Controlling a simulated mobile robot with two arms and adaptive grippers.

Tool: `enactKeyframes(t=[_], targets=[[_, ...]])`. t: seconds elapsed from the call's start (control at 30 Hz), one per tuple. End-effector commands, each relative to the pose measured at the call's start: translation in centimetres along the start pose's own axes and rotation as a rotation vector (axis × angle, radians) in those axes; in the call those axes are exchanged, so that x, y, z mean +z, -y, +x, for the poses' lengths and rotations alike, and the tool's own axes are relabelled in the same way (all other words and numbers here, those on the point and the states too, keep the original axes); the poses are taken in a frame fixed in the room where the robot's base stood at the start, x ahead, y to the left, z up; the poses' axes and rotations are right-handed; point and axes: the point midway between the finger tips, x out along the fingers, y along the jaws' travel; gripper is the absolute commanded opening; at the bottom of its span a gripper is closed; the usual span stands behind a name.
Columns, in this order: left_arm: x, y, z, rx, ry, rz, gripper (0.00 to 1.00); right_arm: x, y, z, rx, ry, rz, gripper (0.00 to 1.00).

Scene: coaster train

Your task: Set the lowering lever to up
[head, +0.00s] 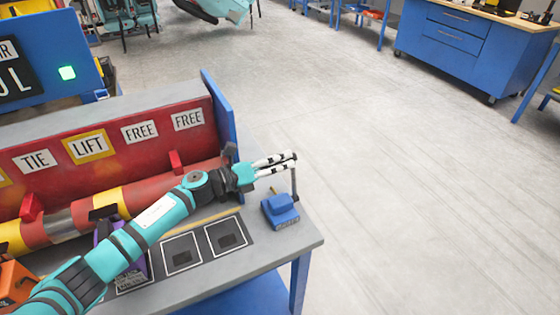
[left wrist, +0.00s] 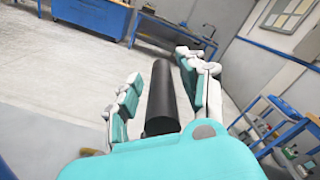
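The lowering lever is a blue box (head: 281,210) at the right end of the grey bench, with a thin dark rod (head: 294,182) standing nearly upright from it. My left gripper (head: 280,163) reaches over the bench from the left, with its white-tipped fingers at the rod's top. In the left wrist view, a black cylinder (left wrist: 162,98), which looks like the lever's handle, lies between the parted fingers (left wrist: 163,88). A gap shows between the left finger and the cylinder; the right finger is close to it, contact unclear. My right gripper is not in view.
A red rack with TIE, LIFT and FREE labels (head: 88,146) and a red-yellow tube (head: 140,193) stand behind my arm. Dark framed plates (head: 227,236) lie on the bench (head: 290,241). The floor (head: 420,190) to the right is clear.

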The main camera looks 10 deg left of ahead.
Motion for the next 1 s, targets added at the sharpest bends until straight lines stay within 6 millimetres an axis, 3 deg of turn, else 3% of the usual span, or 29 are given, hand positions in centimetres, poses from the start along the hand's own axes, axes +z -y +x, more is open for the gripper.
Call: enactKeyframes(t=[0.37, 0.8, 1.0], targets=[[0.5, 0.5, 0.0, -0.002, -0.001, 0.001, 0.46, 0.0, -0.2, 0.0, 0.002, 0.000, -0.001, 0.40], [6.6, 5.2, 0.0, -0.002, -0.001, 0.005, 0.46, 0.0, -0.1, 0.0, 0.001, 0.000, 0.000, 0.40], [7.8, 6.1, 0.0, -0.001, -0.001, 0.000, 0.46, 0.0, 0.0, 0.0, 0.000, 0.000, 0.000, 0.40]])
